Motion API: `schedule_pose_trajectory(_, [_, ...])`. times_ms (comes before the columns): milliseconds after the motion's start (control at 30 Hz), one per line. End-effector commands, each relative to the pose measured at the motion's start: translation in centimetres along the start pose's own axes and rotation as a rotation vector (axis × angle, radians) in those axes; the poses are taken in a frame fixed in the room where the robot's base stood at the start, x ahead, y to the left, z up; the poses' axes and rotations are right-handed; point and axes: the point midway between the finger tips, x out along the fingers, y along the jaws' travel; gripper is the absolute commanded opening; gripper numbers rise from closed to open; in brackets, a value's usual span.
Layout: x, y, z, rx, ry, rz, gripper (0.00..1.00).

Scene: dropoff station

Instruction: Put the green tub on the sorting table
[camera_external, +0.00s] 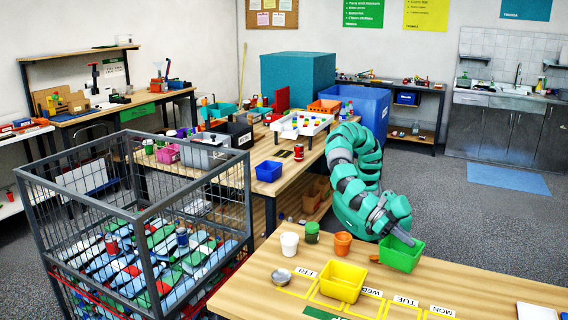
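The green tub (400,256) is at the far edge of the front wooden table (482,289), upright and open-topped. Whether it rests on the table or hangs slightly above it is unclear. My gripper (402,237) points down at the tub, with a grey finger at or inside its far rim. The other finger is not clearly visible, so I cannot tell whether the gripper is closed on the rim. No visible label says which table is the sorting table.
A yellow tub (342,281), orange cup (343,243), green jar (312,232), white cup (289,244) and metal bowl (281,277) stand left on the front table. Day labels mark its top. A wire cage (144,212) stands left; the middle bench (289,174) holds several bins.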

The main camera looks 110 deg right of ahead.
Motion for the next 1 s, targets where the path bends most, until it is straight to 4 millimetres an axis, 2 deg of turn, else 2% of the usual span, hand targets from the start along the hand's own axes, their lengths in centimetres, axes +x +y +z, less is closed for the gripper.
schedule_pose_trajectory(167, [-2.8,1.8,-0.2,0.025,-0.002,0.071,0.00])
schedule_pose_trajectory(267, [-6.1,3.8,-0.1,0.061,-0.008,0.161,0.00])
schedule_pose_trajectory(500, [-15.9,8.3,0.7,0.169,-0.026,0.425,0.00])
schedule_pose_trajectory(600, [-20.2,9.7,1.3,0.219,-0.034,0.536,0.00])
schedule_pose_trajectory(800, [-29.0,11.6,2.5,0.312,-0.050,0.765,0.00])
schedule_pose_trajectory(1000, [-37.8,12.2,3.7,0.405,-0.066,0.993,0.00])
